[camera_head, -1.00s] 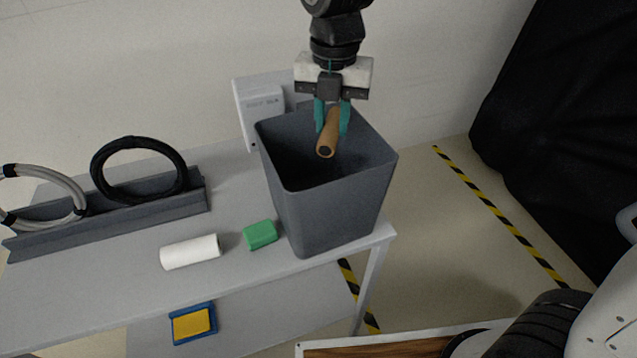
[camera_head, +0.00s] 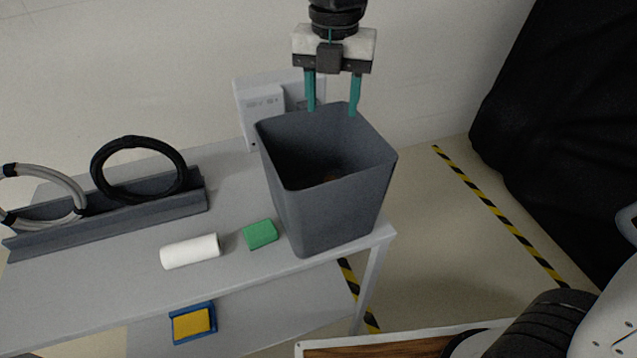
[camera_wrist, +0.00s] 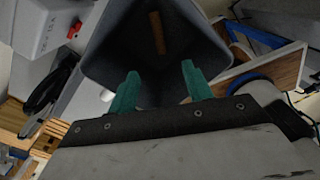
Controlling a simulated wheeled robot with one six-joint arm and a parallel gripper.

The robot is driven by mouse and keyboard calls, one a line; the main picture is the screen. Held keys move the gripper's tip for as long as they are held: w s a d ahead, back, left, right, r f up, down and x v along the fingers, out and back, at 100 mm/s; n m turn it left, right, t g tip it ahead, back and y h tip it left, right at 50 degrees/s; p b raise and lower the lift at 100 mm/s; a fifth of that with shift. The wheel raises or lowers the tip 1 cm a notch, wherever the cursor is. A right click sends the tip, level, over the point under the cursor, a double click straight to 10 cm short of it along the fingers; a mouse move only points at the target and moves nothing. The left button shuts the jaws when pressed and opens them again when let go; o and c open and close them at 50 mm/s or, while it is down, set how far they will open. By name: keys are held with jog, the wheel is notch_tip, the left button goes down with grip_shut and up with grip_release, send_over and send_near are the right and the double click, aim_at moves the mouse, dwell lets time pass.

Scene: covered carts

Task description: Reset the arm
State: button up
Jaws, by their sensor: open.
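My gripper (camera_head: 333,112) is open and empty above the back rim of the dark grey bin (camera_head: 335,215), its green fingers spread apart and pointing down. In the wrist view my gripper (camera_wrist: 157,82) is also open, with the bin's wall (camera_wrist: 110,62) beyond the fingertips. A brown cylinder (camera_wrist: 157,32) lies inside the bin in the wrist view.
The bin stands on the grey cart top's right end, beside a green block (camera_head: 260,234) and a white roll (camera_head: 190,251). A rail (camera_head: 120,212) holding a black ring (camera_head: 138,140) is at left. A yellow-and-blue item (camera_head: 192,323) lies on the lower shelf. A white box (camera_head: 262,108) stands behind the bin.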

notch_tip(320, 180, up, 4)
jog(key=shift+f, duration=0.25)
jog(key=s+d+f+m, duration=0.2)
jog(key=s+d+m, duration=0.8)
jog(key=m, duration=0.6)
jog(key=s+d+f+m+t, duration=0.1)
jog(key=s+d+f+m, duration=0.2)
jog(key=s+d+m, duration=0.6)
jog(key=d+m, duration=0.2)
jog(key=m, duration=0.5)
jog(key=shift+s+m, duration=0.35)
jog(key=shift+m, duration=0.05)
jog(key=shift+c, duration=0.3)
